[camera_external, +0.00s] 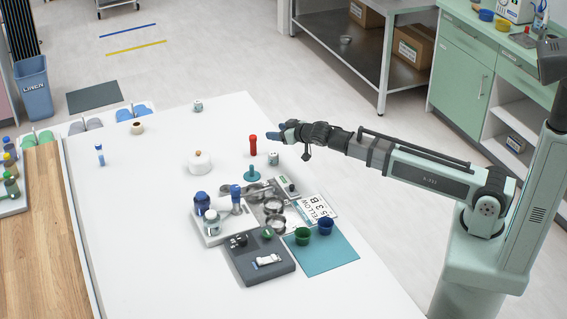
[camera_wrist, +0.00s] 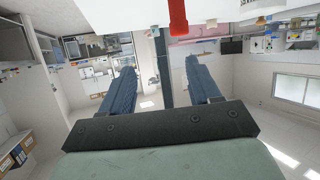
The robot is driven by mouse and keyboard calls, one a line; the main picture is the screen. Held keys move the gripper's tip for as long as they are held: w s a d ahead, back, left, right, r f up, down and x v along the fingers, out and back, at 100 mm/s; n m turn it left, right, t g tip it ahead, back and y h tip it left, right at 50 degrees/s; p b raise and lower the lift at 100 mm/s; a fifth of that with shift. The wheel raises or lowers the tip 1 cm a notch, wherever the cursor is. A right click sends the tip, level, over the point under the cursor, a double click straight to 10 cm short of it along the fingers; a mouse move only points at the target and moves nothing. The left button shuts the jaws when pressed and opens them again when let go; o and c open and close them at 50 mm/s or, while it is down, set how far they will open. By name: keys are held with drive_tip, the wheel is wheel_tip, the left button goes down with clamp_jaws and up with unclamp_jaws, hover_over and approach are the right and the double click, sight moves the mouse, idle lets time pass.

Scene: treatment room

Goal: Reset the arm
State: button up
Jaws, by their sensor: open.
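My gripper (camera_external: 277,133) is at the end of my outstretched arm, above the far right part of the white table (camera_external: 120,240). In the wrist view, the two blue fingers of my gripper (camera_wrist: 156,85) are spread apart with nothing between them. A red part also shows at the top of the wrist view (camera_wrist: 177,15), beyond the fingers. The wrist picture appears upside down, with the table at its top.
A grey tray (camera_external: 242,262), bottles, bowls and a teal mat (camera_external: 330,262) with green and blue cups fill the table's near right part. The table's left half is mostly clear.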

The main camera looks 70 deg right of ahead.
drive_tip(key=d+f+m+h, duration=0.1)
drive_tip(key=d+f+h, duration=0.1)
drive_tip(key=d, duration=0.9)
drive_tip(key=s+d+f+g, duration=0.2)
drive_tip(key=s+d+f, duration=0.1)
drive_tip(key=d+f, duration=0.4)
drive_tip(key=s+a+f+n+g+y, duration=0.1)
drive_tip(key=s+a+f+g+y, duration=0.15)
drive_tip(key=s+a+f, duration=0.65)
drive_tip(key=s+a+f+g+y, duration=0.1)
drive_tip(key=s+a+f+g, duration=0.3)
drive_tip(key=f, duration=0.9)
drive_tip(key=s+a+f+n+g+y, duration=0.1)
drive_tip(key=s+a+f+g, duration=0.1)
drive_tip(key=s+a+f, duration=0.6)
drive_tip(key=s+a+f+n+g, duration=0.1)
drive_tip(key=s+a+f+g, duration=0.2)
drive_tip(key=s, duration=0.7)
drive_tip(key=s+a+f+n+g+y, duration=0.1)
drive_tip(key=s+a+f+g, duration=0.2)
drive_tip(key=s, duration=0.8)
drive_tip(key=s+a+f+n+g+y, duration=0.1)
drive_tip(key=s+a+f+g, duration=0.2)
drive_tip(key=s+f, duration=0.4)
drive_tip(key=s+a, duration=0.1)
drive_tip(key=s, duration=0.3)
drive_tip(key=shift+s+a, duration=0.15)
drive_tip(key=shift+c, duration=0.3)
